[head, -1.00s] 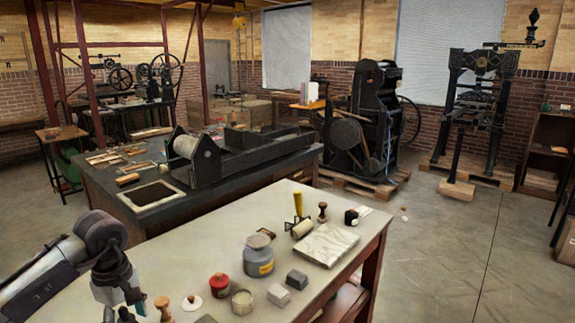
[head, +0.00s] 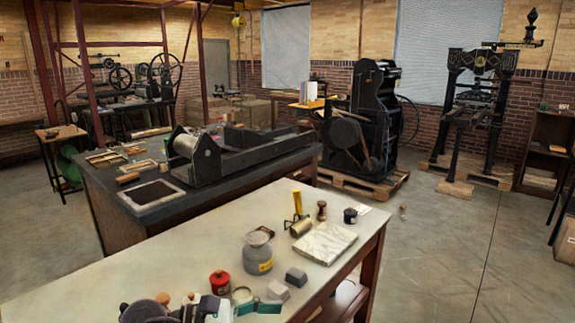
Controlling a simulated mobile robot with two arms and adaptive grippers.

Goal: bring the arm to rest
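My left arm lies low along the bottom edge in the head view, over the near edge of the pale table (head: 115,268). Its dark joint and pale wrist show. The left gripper (head: 258,307) seems to be the teal part pointing right, just in front of a glass jar (head: 242,294) and a grey block (head: 278,291). The fingertips are too small and covered to tell whether they are open or hold anything. I cannot tell whether it touches these things. My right arm and gripper are not in view.
The table also bears a red jar (head: 220,283), a grey jar with a yellow label (head: 258,256), a second grey block (head: 296,277), a marbled slab (head: 325,243), a roller (head: 300,228) and a black jar (head: 350,216). The table's left part is clear.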

